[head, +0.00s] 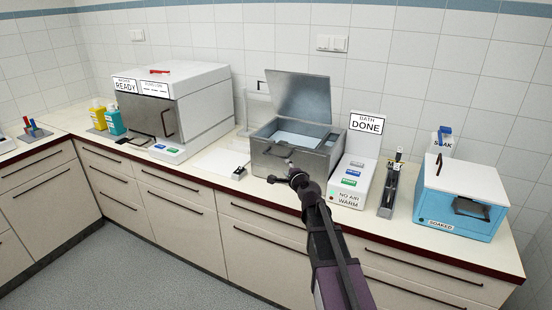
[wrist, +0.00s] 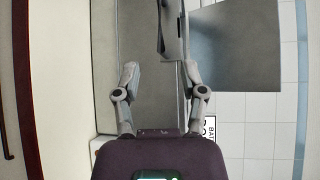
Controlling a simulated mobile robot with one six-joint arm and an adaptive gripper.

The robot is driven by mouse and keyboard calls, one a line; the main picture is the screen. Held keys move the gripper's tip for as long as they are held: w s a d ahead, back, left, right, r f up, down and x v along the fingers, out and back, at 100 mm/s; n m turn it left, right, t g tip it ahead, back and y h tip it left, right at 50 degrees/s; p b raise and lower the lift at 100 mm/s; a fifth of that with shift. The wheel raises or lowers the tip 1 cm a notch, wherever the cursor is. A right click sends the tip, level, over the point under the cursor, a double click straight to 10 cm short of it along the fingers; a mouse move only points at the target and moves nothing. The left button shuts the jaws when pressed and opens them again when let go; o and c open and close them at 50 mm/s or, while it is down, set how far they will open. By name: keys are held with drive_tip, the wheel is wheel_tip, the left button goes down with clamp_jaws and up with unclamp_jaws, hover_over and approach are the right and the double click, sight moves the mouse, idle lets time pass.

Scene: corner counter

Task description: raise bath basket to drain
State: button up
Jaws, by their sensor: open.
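The steel bath (head: 268,157) stands on the counter with its lid (head: 300,92) raised. A pale surface shows inside its opening; I cannot tell basket from liquid there. A dark handle (head: 274,151) is on the bath's front. My gripper (head: 291,172) is in front of the bath's front right side. In the wrist view my gripper (wrist: 162,75) is open, its fingers apart with nothing between the tips. A grey part with a dark bar (wrist: 172,30) lies beyond the fingers; I cannot tell whether it belongs to the basket. The raised lid (wrist: 235,45) is at right.
A sign (head: 367,124) reading "BATH DONE" stands behind a button panel (head: 350,178) right of the bath. A narrow dark stand (head: 389,190) and a blue box (head: 460,205) are further right. A large washer (head: 185,105) and bottles (head: 114,121) are left.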

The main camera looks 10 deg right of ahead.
sight(275, 156)
drive_tip(key=shift+w, duration=0.1)
drive_tip(key=b+x, duration=0.2)
drive_tip(key=x, duration=1.1)
drive_tip(key=shift+w, duration=0.25)
clamp_jaws()
